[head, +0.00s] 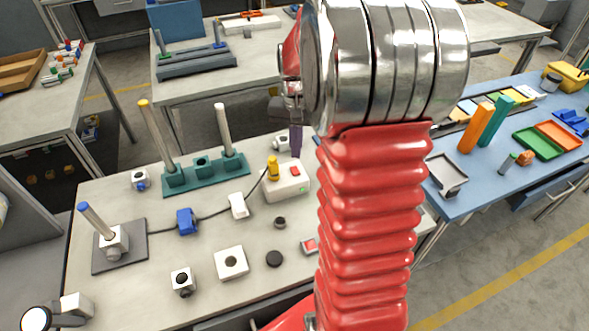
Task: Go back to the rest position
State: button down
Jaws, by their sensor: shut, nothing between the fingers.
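My gripper (296,150) shows just left of my large red and silver arm. Its narrow dark purple fingers point down and look shut, with nothing seen between them. They hang in front of the far right part of the white work table (130,303), near a white box with a yellow knob (287,184). The height of the fingertips above the table is hard to tell. My arm hides part of the table's right side.
A teal rack (203,175) holds upright rods at the table's back. A blue-tipped rod stands on a grey plate (120,258) at the left. Small blocks lie in front. A blue table (462,207) with trays stands at the right, with floor between.

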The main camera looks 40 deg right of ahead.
jog(key=shift+r, duration=0.5)
jog(key=shift+n, duration=0.3)
jog(key=s+a+r+n+t, duration=0.2)
jog(key=s+a+r+n, duration=0.2)
jog(key=s+a, duration=0.4)
jog(key=s+a+r+n+t, duration=0.3)
jog(key=s+a+r, duration=0.4)
jog(key=a, duration=0.7)
jog(key=shift+s+a+n+t, duration=0.15)
jog(key=shift+s+n+t, duration=0.15)
jog(key=shift+s+n, duration=0.35)
dwell(0.4)
